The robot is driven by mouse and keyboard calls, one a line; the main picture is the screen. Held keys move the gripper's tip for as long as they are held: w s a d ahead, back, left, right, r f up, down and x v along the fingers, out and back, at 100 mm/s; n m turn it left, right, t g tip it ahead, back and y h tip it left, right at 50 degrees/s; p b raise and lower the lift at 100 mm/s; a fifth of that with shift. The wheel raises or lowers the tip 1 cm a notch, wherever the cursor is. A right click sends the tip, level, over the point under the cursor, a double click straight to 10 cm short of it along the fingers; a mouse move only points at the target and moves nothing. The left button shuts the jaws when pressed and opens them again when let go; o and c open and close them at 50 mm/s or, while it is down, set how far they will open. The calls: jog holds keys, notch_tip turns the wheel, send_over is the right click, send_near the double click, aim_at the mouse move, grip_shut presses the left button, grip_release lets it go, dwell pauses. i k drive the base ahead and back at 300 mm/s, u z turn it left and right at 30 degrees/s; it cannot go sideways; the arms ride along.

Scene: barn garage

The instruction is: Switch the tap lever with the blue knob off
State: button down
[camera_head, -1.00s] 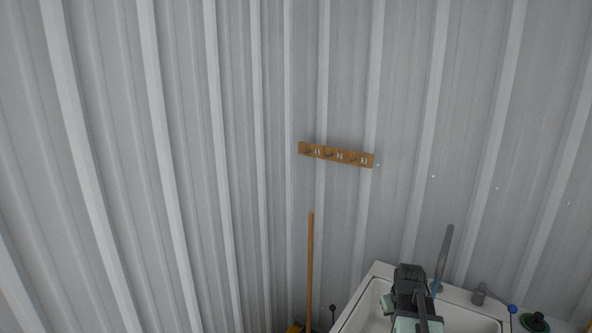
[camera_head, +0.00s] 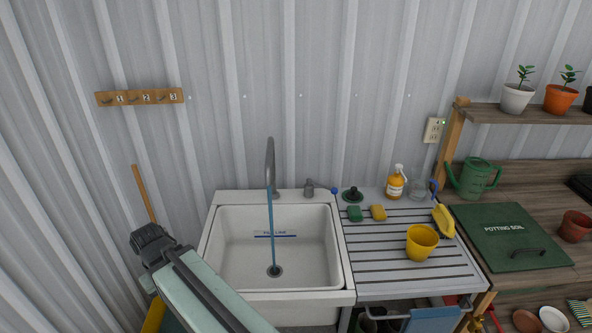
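The tap lever with the blue knob (camera_head: 334,190) sticks out to the right from a grey valve body (camera_head: 309,188) on the sink's back rim. The curved grey spout (camera_head: 270,160) stands left of it. A thin blue stream of water (camera_head: 270,230) falls from the spout to the drain in the white sink (camera_head: 225,250). My arm shows at the lower left, in front of the sink's left side. The dark end of my arm, with my gripper (camera_head: 150,240), is left of the sink, well away from the lever. Its fingers cannot be made out.
A ribbed draining board (camera_head: 385,270) right of the sink holds a yellow cup (camera_head: 422,242), a green sponge (camera_head: 355,213), a yellow sponge (camera_head: 378,212), a dark plunger-like item (camera_head: 352,194) and an orange bottle (camera_head: 396,183).

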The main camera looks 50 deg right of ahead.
aim_at(334, 191)
jog(key=u, duration=1.2)
jog(key=k, duration=1.85)
jog(key=z, duration=0.5)
jog(key=i, duration=1)
jog(key=u, duration=0.05)
